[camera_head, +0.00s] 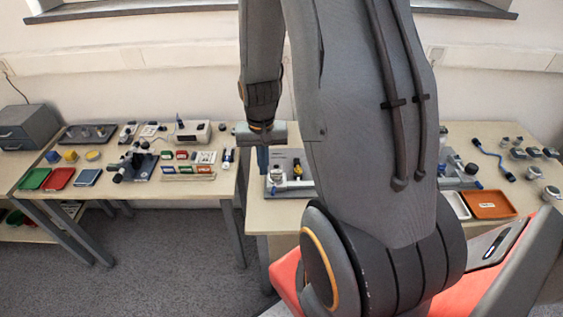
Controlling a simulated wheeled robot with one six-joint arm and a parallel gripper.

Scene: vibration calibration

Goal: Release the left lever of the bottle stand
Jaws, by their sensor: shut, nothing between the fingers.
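My gripper (262,168) points down over the left end of the right-hand table, its fingers together and empty. Just right of it stands a small grey apparatus (276,188) with a white back panel and small white, yellow and black parts. It may be the bottle stand, but I cannot tell for sure. My arm covers the table just right of it. A second grey apparatus (460,183) with a blue part shows past my arm, partly hidden. The left lever cannot be made out on either. I cannot tell whether the gripper touches anything.
The right-hand table (268,218) also holds an orange tray (490,205), a white tray (455,203), a blue cable (487,150) and several small metal parts. The left table (215,184) is crowded with trays and devices. A gap separates the tables. A wall stands behind.

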